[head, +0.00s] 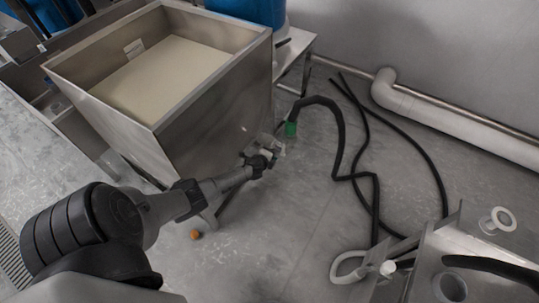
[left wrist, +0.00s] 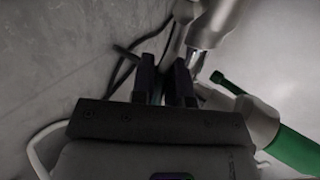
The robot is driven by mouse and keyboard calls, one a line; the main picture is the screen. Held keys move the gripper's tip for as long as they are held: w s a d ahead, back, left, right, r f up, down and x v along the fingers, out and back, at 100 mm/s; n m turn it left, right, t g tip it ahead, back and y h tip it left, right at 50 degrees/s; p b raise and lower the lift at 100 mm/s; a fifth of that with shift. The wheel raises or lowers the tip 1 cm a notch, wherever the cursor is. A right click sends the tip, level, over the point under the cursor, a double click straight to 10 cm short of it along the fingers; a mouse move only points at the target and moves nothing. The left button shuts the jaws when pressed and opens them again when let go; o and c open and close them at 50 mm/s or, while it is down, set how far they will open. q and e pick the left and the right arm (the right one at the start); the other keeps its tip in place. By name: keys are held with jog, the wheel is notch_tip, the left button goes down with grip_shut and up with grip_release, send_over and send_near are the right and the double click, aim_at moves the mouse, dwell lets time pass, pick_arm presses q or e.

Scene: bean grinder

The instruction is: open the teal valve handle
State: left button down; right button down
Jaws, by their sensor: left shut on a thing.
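My left gripper (head: 270,155) reaches the metal valve fittings (head: 279,147) at the lower corner of the steel hopper. In the left wrist view its two dark fingers (left wrist: 164,82) are close together, with a thin dull-teal piece, the valve handle (left wrist: 158,94), between them. Most of the handle is hidden by the fingers. The shiny metal valve pipe (left wrist: 212,28) runs just beyond the fingers. A separate green lever (left wrist: 227,84) and a green pipe part (left wrist: 293,150) are to the right, apart from the gripper. My right gripper is not in view.
The steel hopper (head: 187,135) holds pale material. A green fitting (head: 290,129) and black hoses (head: 338,150) lie beyond the valve. A steel machine (head: 470,260) stands at lower right. An orange object (head: 195,234) lies on the floor, which is clear around it.

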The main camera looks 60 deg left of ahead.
pick_arm(q)
jog(key=shift+w+r+h, duration=0.15)
jog(key=shift+r+h, duration=0.2)
jog(key=shift+h, duration=0.05)
jog(key=shift+t, duration=0.3)
jog(key=c, duration=1.1)
grip_release()
jog(key=shift+c, duration=0.2)
jog(key=shift+n, duration=0.3)
jog(key=p+v, duration=0.8)
jog(key=v, duration=0.6)
jog(key=shift+p, duration=0.35)
jog(key=shift+f, duration=0.1)
